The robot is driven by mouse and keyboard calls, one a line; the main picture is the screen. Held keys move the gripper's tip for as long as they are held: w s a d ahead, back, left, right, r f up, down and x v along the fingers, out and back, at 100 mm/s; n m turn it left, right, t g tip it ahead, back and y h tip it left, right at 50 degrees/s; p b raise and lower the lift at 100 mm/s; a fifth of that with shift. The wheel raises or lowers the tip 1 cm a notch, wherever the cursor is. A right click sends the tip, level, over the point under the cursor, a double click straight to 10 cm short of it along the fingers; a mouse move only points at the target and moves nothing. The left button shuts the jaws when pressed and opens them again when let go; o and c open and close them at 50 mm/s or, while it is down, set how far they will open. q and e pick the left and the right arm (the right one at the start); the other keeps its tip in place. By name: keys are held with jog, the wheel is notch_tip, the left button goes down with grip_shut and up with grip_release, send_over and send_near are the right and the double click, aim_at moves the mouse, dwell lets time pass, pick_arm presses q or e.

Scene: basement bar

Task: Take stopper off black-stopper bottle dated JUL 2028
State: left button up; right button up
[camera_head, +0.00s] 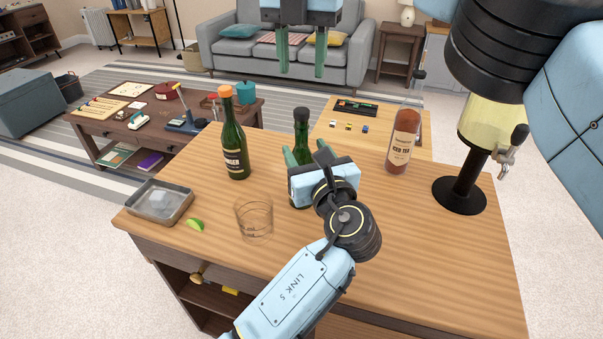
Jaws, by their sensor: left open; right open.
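A dark green bottle (302,142) with a black stopper (301,115) stands upright on the wooden bar counter (430,255). My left gripper (308,156) is open with its green fingers on either side of this bottle below the stopper; whether they touch it is unclear. The hand hides much of the bottle's body and label, and no date can be read. My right gripper (301,74) is open and empty at the top of the view, fingers pointing down, above and beyond the bottle. Another green bottle (235,150) with an orange stopper (226,92) stands to the left.
An iced tea bottle (401,142) and a drink dispenser (478,140) with a tap stand to the right. A glass (254,219), a lime wedge (194,224) and a metal tray (160,202) with ice are at the left front. The counter's right front is clear.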

pick_arm(q)
jog(key=shift+x, duration=2.5)
grip_shut()
pick_arm(e)
jog(key=shift+o, duration=0.9)
